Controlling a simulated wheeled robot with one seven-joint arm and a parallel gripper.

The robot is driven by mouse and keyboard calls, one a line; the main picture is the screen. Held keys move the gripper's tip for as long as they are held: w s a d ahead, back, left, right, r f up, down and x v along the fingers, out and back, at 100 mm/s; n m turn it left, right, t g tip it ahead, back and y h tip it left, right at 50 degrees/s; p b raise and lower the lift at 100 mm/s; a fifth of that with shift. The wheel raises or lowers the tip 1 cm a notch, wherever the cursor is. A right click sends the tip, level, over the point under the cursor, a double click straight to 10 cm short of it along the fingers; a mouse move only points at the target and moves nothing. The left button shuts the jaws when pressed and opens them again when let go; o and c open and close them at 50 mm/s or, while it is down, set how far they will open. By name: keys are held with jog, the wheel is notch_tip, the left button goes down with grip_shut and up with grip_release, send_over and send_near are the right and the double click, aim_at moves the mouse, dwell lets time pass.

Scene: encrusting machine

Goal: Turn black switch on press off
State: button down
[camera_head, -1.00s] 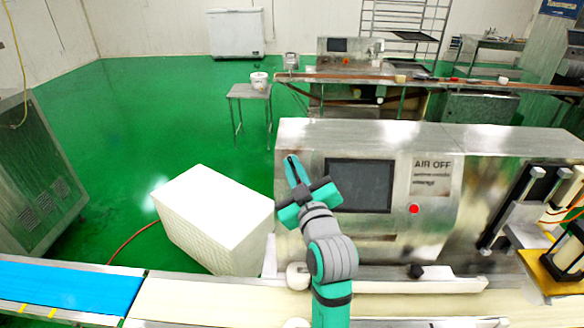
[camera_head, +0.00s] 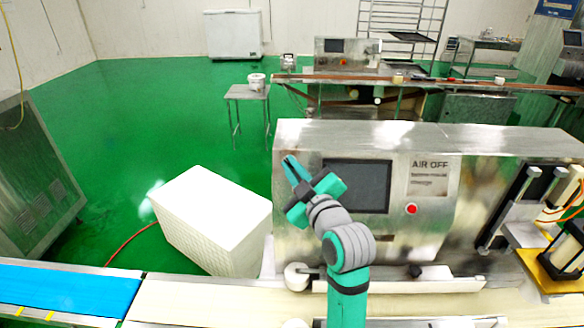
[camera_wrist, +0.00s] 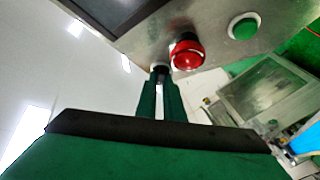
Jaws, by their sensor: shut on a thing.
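The press (camera_head: 450,150) is a steel machine with a dark screen (camera_head: 360,185); its panel fills the top of the wrist view. My gripper (camera_head: 291,162) is up against the press, left of the screen. In the wrist view its two green fingers (camera_wrist: 161,80) point at the panel and are shut on a small dark knob, the black switch (camera_wrist: 160,68). Only a little of the switch shows between the fingertips, so its turn position cannot be read. In the head view the switch is hidden.
In the wrist view a red button (camera_wrist: 187,55) sits right next to the fingertips, and a green button (camera_wrist: 243,27) lies farther right. The head view shows a red button (camera_head: 411,209) below the AIR OFF label. A conveyor (camera_head: 200,300) runs along the front; a white block (camera_head: 210,215) stands left.

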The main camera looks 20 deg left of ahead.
jog(key=c, duration=1.9)
grip_release()
jog(key=shift+f, duration=0.1)
jog(key=shift+o, duration=0.2)
jog(key=v, duration=1)
jog(key=shift+s+d, duration=0.2)
jog(key=shift+s, duration=0.1)
